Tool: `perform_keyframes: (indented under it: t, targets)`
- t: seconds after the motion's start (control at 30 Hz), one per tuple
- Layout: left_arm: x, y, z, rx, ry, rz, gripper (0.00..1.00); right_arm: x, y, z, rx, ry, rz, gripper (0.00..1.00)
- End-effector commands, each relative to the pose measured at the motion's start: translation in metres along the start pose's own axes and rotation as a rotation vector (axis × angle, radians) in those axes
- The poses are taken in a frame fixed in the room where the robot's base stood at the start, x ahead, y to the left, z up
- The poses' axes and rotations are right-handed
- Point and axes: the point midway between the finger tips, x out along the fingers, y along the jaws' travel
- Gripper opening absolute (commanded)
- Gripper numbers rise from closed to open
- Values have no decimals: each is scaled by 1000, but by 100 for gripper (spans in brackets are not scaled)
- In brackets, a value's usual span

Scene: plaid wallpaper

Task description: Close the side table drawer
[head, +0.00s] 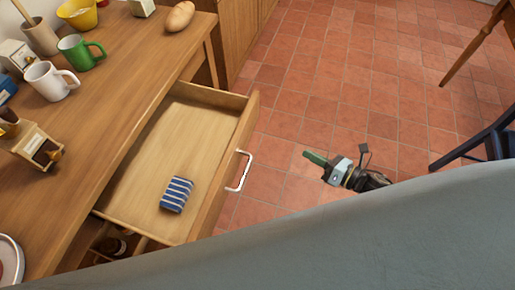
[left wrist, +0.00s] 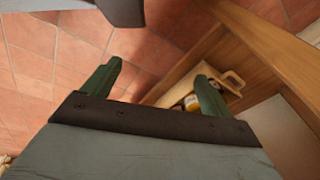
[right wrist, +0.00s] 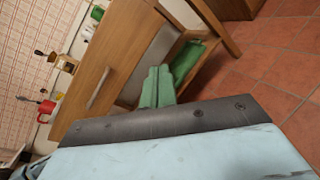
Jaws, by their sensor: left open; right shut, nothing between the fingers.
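The side table (head: 122,62) stands at the left in the head view. Its drawer (head: 180,122) is pulled well out, with a pale bar handle (head: 240,171) on its front. A blue-and-white striped block (head: 176,194) lies inside it. My right gripper (head: 313,157) is shut and empty, over the floor to the right of the handle and apart from it. In the right wrist view its fingers (right wrist: 157,84) are together, and the drawer front with its handle (right wrist: 98,88) shows beyond. My left gripper (left wrist: 158,70) is open and empty in the left wrist view; the head view does not show it.
Mugs, including a green one (head: 78,52) and a white one (head: 50,82), a grinder (head: 38,146) and bread (head: 180,16) stand on the tabletop. A dark chair (head: 490,140) is at the right. Tiled floor (head: 320,90) is clear between.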

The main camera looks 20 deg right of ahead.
Motion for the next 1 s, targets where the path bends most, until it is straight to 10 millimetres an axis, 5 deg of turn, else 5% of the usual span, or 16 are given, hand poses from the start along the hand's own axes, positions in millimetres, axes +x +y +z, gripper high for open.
perform_keyframes:
  t: [0.1,0.3,0.47,1.0]
  targets:
    - [6,-7,-12,0,10,-13,85,6,27,10,-351,2,189,0]
    - [2,-12,-21,1,15,-22,85,5,54,18,-644,-17,348,0]
    - [0,-13,-23,1,16,-23,85,16,63,18,-681,-24,368,0]
    - [-5,-13,-29,-2,23,-24,85,115,98,8,-673,-23,364,0]
